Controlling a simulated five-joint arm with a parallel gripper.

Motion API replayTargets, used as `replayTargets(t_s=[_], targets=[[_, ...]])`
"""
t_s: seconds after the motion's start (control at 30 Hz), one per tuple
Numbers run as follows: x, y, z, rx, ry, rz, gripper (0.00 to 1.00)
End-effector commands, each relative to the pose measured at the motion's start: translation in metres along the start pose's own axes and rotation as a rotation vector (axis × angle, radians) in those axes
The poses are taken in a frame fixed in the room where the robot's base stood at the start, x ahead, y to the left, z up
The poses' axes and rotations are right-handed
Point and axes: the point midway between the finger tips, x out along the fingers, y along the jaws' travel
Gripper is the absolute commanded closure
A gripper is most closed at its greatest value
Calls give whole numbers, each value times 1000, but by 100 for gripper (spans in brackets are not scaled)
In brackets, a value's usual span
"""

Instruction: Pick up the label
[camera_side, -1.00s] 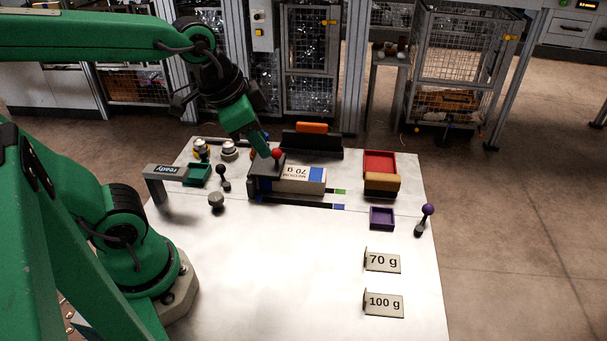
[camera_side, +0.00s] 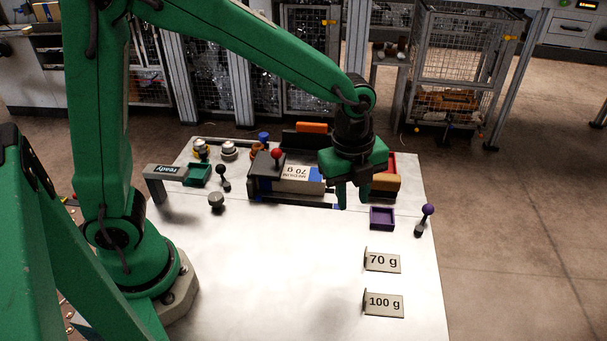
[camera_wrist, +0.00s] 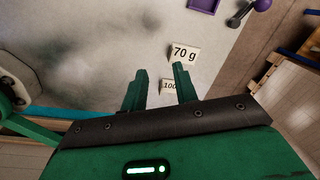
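My gripper (camera_side: 355,203) hangs above the table, pointing down, between the ream and the small purple tray (camera_side: 382,219). In the wrist view its two fingers (camera_wrist: 158,75) are apart with nothing between them. The ream (camera_side: 301,174) lies in a dark fixture and bears a white printed face reading 70 g, upside down, and a blue band. I cannot make out a separate loose label. The purple tray also shows at the top of the wrist view (camera_wrist: 204,5); its contents cannot be told.
Signs reading 70 g (camera_side: 382,262) and 100 g (camera_side: 384,304) stand at the front right. A purple-knobbed lever (camera_side: 427,211) stands right of the purple tray. A red tray (camera_side: 391,159) is partly hidden behind my gripper. A "ready" stand (camera_side: 157,180) is at left. The front middle is clear.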

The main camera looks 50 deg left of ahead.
Motion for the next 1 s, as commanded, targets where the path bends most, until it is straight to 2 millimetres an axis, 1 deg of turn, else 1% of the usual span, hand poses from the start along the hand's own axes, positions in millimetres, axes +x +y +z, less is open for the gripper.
replayTargets(t_s=[0.03, 0.2, 0.3, 0.4, 0.67, 1.0], targets=[[11, -5, -7, 72, 1, 20, 71], [39, -16, -26, 292, 8, 64, 71], [51, -20, -34, 380, 13, 80, 71], [58, -21, -38, 432, 16, 90, 71], [62, -22, -40, 456, 17, 93, 71], [85, -20, -39, 453, 17, 94, 71]])
